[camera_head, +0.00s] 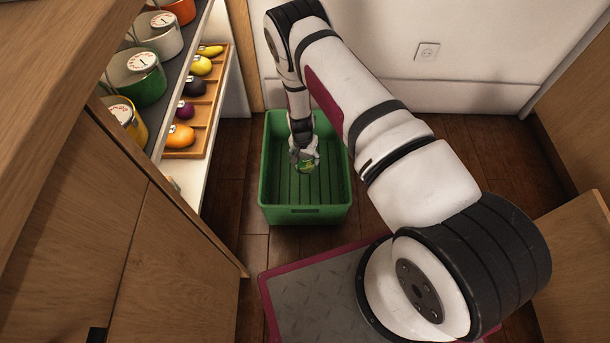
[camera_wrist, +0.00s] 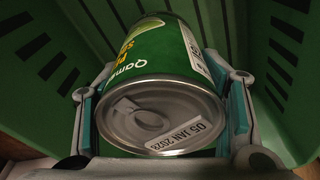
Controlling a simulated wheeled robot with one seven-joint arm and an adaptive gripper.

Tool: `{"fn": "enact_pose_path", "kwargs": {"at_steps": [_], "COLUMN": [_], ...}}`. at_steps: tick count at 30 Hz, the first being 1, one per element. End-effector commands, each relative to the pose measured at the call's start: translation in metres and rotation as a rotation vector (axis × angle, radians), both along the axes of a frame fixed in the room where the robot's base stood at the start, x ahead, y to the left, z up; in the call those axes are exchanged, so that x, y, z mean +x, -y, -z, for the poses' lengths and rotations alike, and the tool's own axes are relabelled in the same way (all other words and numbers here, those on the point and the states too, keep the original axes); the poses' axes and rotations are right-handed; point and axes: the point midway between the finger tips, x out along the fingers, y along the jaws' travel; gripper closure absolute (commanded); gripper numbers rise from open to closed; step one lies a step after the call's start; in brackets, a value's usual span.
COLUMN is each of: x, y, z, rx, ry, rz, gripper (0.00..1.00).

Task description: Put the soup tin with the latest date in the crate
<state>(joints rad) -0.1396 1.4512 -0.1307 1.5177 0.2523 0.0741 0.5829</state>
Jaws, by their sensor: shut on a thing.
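A green soup tin (camera_wrist: 160,90) is held between the two fingers of my gripper (camera_wrist: 163,115). Its metal end faces the wrist camera and has a pull tab and a printed date, "05 JAN 2028", though the last digit is small and hard to read. In the head view the tin (camera_head: 306,167) and my gripper (camera_head: 304,152) are within the outline of the green crate (camera_head: 305,213), over its inside. The crate walls (camera_wrist: 45,65) rise around the tin in the wrist view. I cannot tell whether the tin touches the crate floor. No other soup tin is clearly seen.
Shelves at the left hold several coloured pots (camera_head: 137,75) and a wooden tray (camera_head: 203,135) of fruit and vegetables. Wooden cupboard doors (camera_head: 160,260) stand at the lower left. A wall with a socket (camera_head: 427,52) is behind the crate. Floor (camera_head: 490,125) is clear at the right.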

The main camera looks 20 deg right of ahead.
Motion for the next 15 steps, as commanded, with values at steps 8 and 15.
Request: {"fn": "enact_pose_path", "kwargs": {"at_steps": [8,15], "x": [0.000,0.000], "y": [0.000,0.000], "z": [0.048,0.069], "rx": [0.001,0.001], "ry": [0.001,0.001], "rz": [0.000,0.000], "gripper": [0.84,0.84]}}
